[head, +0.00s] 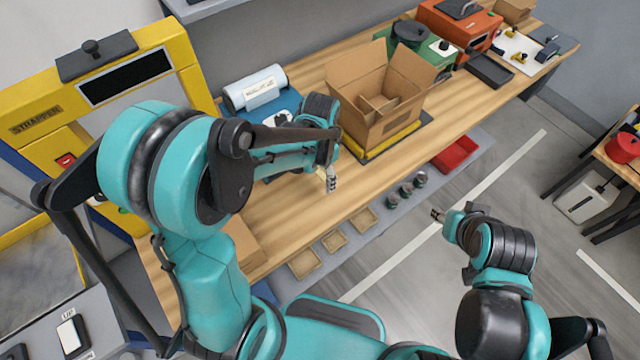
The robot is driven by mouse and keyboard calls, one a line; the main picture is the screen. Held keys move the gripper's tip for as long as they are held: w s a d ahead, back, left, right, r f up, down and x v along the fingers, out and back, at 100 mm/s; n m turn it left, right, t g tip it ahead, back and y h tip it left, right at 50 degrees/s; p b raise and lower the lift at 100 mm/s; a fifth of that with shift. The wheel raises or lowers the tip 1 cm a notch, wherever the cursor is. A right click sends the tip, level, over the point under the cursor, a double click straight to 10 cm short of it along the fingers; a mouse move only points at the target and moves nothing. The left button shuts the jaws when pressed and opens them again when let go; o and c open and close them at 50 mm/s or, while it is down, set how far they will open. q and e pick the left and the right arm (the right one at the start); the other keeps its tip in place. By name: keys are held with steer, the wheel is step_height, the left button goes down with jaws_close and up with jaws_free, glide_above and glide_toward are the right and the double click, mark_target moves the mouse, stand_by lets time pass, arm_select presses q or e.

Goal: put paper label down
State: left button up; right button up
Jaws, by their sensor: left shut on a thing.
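My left gripper (330,180) is over the wooden bench (400,170), near its front edge and in front of the open cardboard box. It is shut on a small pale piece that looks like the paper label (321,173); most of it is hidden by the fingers. I cannot tell whether the label touches the bench top. My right gripper (437,215) is off the bench, over the floor in front of it. It is small and seen end-on, so its jaws are unclear.
The open cardboard box (385,95) stands on a yellow-edged scale behind my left gripper. A label printer (258,88) is to its left. Small trays (334,240), dark round pots (406,188) and a red bin (455,153) sit on a lower shelf along the front.

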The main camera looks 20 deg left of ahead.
arm_select(q)
step_height(320, 180, down, 4)
steer(key=shift+a+f+b, duration=0.1)
steer(key=shift+f+b, duration=0.05)
steer(key=shift+b, duration=0.6)
steer(key=shift+o, duration=1.3)
steer(key=shift+f, duration=0.1)
steer(key=o, duration=0.4)
